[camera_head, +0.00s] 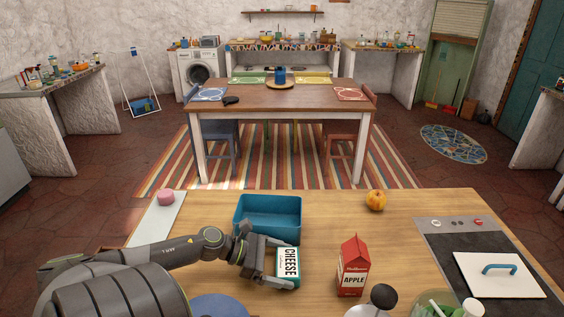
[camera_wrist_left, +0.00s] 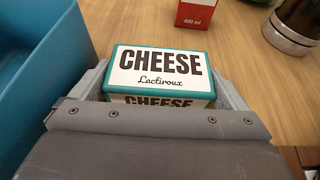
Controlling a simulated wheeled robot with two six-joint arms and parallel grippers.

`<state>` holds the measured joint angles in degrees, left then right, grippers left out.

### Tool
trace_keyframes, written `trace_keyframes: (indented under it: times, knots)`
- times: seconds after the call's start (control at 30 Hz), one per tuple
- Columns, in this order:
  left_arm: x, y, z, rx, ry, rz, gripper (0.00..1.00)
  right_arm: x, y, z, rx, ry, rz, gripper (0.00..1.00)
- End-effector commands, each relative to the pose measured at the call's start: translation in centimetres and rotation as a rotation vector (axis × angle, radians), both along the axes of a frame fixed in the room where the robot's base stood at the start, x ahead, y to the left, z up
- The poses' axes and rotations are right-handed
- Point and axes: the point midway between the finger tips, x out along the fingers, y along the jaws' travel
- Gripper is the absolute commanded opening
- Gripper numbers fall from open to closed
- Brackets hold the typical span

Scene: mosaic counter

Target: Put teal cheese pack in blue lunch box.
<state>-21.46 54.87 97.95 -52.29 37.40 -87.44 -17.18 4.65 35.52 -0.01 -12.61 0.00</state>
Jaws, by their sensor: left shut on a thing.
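The teal cheese pack (camera_head: 288,265) has a white label reading CHEESE. It is held between the fingers of my left gripper (camera_head: 268,264), just in front and to the right of the blue lunch box. In the left wrist view the pack (camera_wrist_left: 160,68) sits between both fingers, label facing the camera. The blue lunch box (camera_head: 270,205) is open at the top and stands on the wooden counter; its wall shows at the left of the left wrist view (camera_wrist_left: 38,60). I cannot tell whether the pack touches the counter. My right gripper is not in view.
A red apple carton (camera_head: 352,268) stands right of the cheese pack. An orange fruit (camera_head: 376,200) lies farther back. A pink round item (camera_head: 166,197) is at the left on a pale strip. A hob with a white board (camera_head: 497,277) is at the right.

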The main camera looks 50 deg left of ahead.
Motion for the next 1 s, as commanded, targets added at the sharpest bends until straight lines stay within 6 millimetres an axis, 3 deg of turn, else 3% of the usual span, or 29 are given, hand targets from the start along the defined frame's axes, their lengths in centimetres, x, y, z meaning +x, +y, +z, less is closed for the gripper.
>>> trace_keyframes:
  times: [0.17, 0.2, 0.23, 0.57, 1.0]
  knots:
    - [0.0, 0.0, -0.4, -0.001, -0.001, 0.000, 0.65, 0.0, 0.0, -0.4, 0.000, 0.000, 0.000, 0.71]
    - [0.0, 0.0, -0.4, 0.000, 0.000, 0.000, 0.97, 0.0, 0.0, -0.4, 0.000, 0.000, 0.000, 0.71]
    - [0.0, 0.0, -0.3, 0.000, 0.000, 0.000, 1.00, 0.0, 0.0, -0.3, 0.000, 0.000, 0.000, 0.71]
    - [0.0, 0.0, 0.2, 0.000, 0.000, 0.000, 1.00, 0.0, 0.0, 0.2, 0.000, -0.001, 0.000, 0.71]
    - [-3.5, 2.9, 1.9, 0.002, 0.006, 0.000, 1.00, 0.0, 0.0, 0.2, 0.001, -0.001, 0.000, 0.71]
